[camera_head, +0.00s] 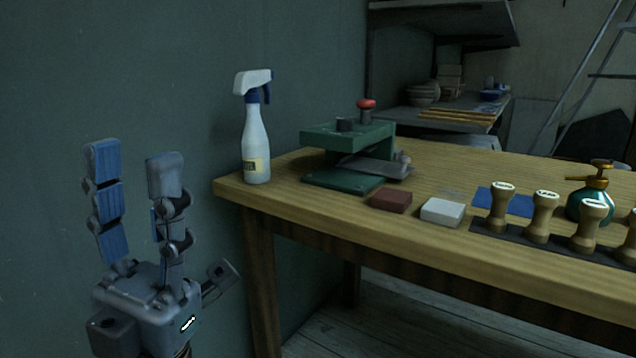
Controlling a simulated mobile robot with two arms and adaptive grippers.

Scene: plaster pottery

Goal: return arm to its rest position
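My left gripper (134,168) stands at the left of the head view with its blue-padded fingers pointing up. The fingers are apart with nothing between them, so it is open and empty. It is left of the wooden table (340,211), apart from it, in front of the dark green wall. My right gripper is not in view.
On the table stand a white spray bottle (256,146) at the left corner, a green press (348,138), a brown block (390,200), a white block (442,212), several wooden stamps (543,214) and a teal sprayer (578,206). Shelves (455,122) stand behind.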

